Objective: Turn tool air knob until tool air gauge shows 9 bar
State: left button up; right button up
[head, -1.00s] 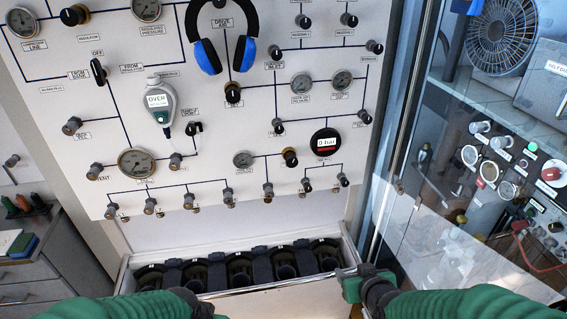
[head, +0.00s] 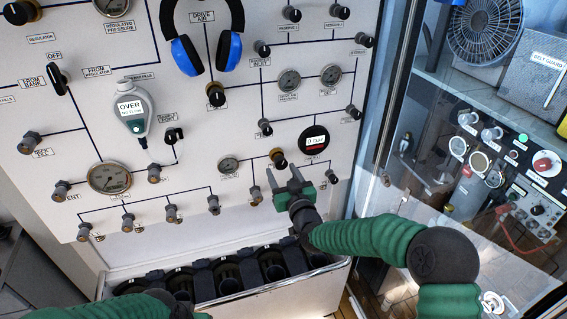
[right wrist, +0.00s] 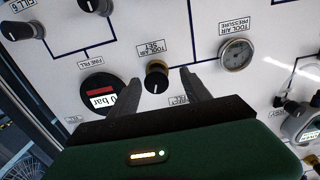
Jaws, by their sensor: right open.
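The tool air knob (head: 278,156) is black with a brass collar, on the white panel. In the right wrist view the knob (right wrist: 157,77) has a white pointer line and an upside-down label. The round tool air gauge (head: 228,165) is left of it in the head view, and the gauge (right wrist: 236,54) is right of it in the right wrist view; its needle is too small to read.
A dark display (head: 314,140) reading 0 bar is right of the knob. Small valves (head: 257,195) line the panel below. A bin with black holders (head: 229,286) stands under the panel. A glass door (head: 392,120) is at the right.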

aim_at(286, 166)
jog(key=w, duration=0.1)
jog(key=w+d, duration=0.1)
jog(key=shift+w+d+r, duration=0.1)
jog(key=shift+w+d, duration=0.05)
jog(key=shift+w, duration=0.2)
jog(key=shift+c, duration=0.7)
jog(key=shift+s+a+r, duration=0.15)
jog(key=shift+s+a, duration=0.05)
jog(key=shift+a, duration=0.9)
jog(key=c, duration=0.7)
jog(key=shift+c, duration=1.2)
jog(key=shift+d, duration=0.15)
grip_shut()
jog(key=shift+w+d, duration=0.15)
jog(key=shift+d, duration=0.25)
pick_arm(q)
jog(key=shift+s+a+r, duration=0.2)
jog(key=shift+s+r, duration=0.05)
jog(key=shift+r, duration=0.1)
pick_arm(e)
jog(key=shift+a, duration=0.3)
